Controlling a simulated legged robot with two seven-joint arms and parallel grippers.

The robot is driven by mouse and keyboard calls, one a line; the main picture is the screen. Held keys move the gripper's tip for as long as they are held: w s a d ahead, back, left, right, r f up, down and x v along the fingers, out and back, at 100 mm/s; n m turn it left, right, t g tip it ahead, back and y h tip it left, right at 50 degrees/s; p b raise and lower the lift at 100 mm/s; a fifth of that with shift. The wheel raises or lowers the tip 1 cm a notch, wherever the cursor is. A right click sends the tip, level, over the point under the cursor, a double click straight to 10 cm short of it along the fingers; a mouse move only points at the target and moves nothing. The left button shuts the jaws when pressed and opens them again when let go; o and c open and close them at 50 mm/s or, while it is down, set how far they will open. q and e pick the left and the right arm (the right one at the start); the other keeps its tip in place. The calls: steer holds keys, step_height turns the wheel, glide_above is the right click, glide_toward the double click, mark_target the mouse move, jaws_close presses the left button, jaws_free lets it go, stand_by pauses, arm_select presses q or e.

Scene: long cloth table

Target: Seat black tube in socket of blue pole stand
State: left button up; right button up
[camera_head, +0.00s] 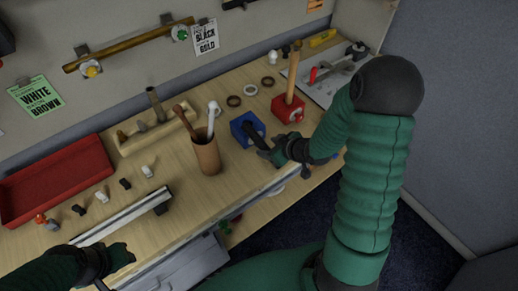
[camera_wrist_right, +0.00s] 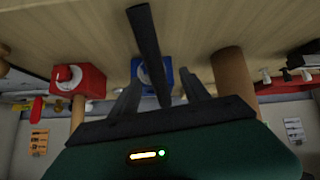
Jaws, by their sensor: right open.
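The blue pole stand (camera_head: 240,121) sits on the table at centre right; it also shows in the right wrist view (camera_wrist_right: 168,72). The black tube (camera_wrist_right: 147,45) crosses in front of the blue stand in the wrist view; its fit in the socket cannot be told. In the head view the tube (camera_head: 255,136) is dark and partly hidden beside the right gripper. My right gripper (camera_head: 268,155) is beside the blue stand. Its fingers (camera_wrist_right: 160,92) are open, with the tube between them in the picture. My left gripper (camera_head: 120,256) is low at the left, its opening unclear.
A brown cup (camera_head: 206,155) with tools stands left of the blue stand. A red pole stand (camera_head: 287,110) holding a wooden pole stands to its right. A red tray (camera_head: 55,180), wooden rack (camera_head: 150,135) and pale rail (camera_head: 125,215) lie farther left. The table's front edge is close.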

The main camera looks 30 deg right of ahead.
mark_target(265, 146)
steer(key=w+f, duration=0.1)
steer(key=w+d+f, duration=0.1)
steer(key=w+f, duration=0.1)
steer(key=f, duration=0.1)
steer(key=shift+w+d, duration=0.15)
steer(key=shift+d, duration=0.1)
steer(key=shift+a+r, duration=0.2)
steer(key=shift+a, duration=0.3)
steer(key=shift+a+r, duration=0.15)
steer(key=shift+a, duration=0.3)
steer(key=c, duration=0.5)
steer(key=shift+c, duration=1)
steer(key=shift+d, duration=0.1)
steer(key=shift+c, duration=1.2)
steer(key=shift+d, duration=0.2)
steer(key=shift+c, duration=1.1)
steer(key=shift+d, duration=0.3)
jaws_close()
arm_select(q)
steer(key=shift+s+d+r, duration=0.1)
steer(key=shift+d, duration=0.7)
arm_select(e)
steer(key=shift+a, duration=0.1)
